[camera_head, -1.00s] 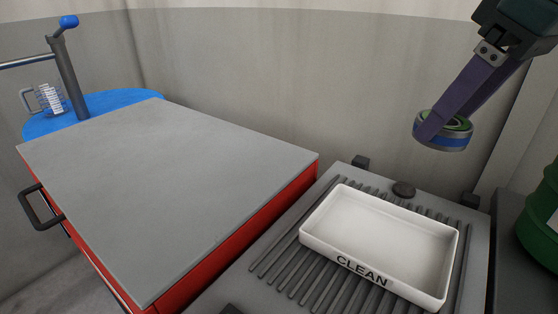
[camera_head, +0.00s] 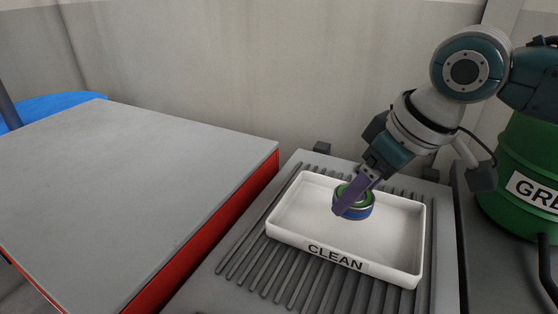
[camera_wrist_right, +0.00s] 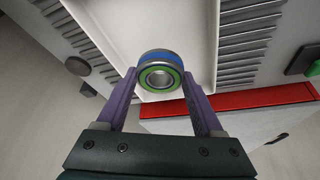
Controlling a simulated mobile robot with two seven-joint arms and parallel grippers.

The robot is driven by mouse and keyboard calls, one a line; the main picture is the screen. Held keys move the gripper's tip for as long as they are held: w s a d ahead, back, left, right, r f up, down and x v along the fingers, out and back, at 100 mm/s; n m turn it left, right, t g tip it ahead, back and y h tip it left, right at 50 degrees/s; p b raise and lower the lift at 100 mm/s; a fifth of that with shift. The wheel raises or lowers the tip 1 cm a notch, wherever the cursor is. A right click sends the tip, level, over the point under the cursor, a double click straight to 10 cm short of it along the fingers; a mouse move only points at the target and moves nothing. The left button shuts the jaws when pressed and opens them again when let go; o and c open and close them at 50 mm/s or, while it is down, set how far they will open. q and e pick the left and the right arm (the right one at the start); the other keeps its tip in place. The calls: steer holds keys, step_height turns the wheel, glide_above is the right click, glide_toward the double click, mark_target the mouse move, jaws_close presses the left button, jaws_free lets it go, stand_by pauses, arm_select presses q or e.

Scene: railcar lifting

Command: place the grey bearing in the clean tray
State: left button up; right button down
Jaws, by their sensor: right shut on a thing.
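The grey bearing (camera_head: 357,208) is a short ring with a blue band around its side and a green face. My right gripper (camera_head: 346,200) is shut on it, with its purple fingers on either side. The white clean tray (camera_head: 394,273), marked CLEAN on its front wall, lies below; the bearing shows over the tray's interior. I cannot tell whether it touches the tray floor. In the right wrist view the bearing (camera_wrist_right: 160,74) sits between the fingertips, its green face and centre hole towards the camera. My left gripper is not in view.
The tray rests on a grey ribbed surface (camera_head: 228,267). A red cabinet with a grey top (camera_head: 130,190) stands at left. A green drum (camera_head: 510,150) stands at right, and a pale wall rises behind. The rest of the tray floor looks empty.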

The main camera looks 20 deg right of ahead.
mark_target(364, 201)
steer(key=shift+f+b, duration=0.3)
steer(key=shift+f, duration=1.5)
steer(key=shift+f, duration=0.1)
jaws_free()
steer(key=shift+f, duration=0.1)
